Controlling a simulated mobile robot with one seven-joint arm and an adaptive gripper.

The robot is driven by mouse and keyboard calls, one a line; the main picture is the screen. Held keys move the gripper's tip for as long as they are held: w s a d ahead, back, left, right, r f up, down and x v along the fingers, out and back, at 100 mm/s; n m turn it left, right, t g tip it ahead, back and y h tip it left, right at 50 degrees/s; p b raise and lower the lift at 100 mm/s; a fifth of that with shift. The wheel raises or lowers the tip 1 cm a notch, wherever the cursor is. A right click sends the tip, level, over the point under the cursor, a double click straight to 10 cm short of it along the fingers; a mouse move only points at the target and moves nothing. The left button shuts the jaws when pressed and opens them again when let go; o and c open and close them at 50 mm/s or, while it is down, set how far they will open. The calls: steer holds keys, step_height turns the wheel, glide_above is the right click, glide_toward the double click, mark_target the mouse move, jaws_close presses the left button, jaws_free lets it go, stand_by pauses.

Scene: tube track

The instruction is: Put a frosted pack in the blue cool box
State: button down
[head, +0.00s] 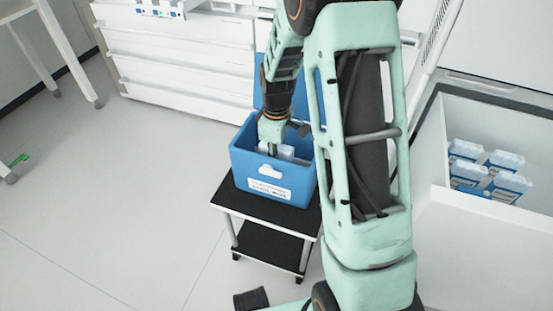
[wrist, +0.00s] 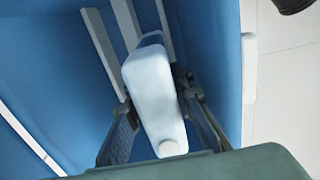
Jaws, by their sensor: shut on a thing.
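The blue cool box (head: 246,170) stands open on a small black-topped stand, with its lid raised at the back. A pale, frosted pack (wrist: 154,92) is between my gripper's two fingers in the wrist view, with blue box walls around it. My gripper (head: 273,150) reaches down into the box's opening in the head view. It is shut on the pack. In the head view a pale thing (head: 285,152) shows inside the box by the fingers; I cannot tell if it is the held pack. Whether the pack touches the box floor is hidden.
The black-topped stand (head: 287,217) has a lower shelf. An open white chest (head: 431,150) at the right holds several blue-and-white packs (head: 470,172). White drawers (head: 185,75) stand behind.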

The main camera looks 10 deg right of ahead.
steer(key=shift+f, duration=0.3)
steer(key=c, duration=1.6)
jaws_free()
steer(key=shift+s+f, duration=0.1)
steer(key=shift+s, duration=0.05)
step_height(320, 180, up, 12)
steer(key=shift+r, duration=0.15)
steer(key=shift+w+d, duration=0.1)
steer(key=shift+w, duration=0.1)
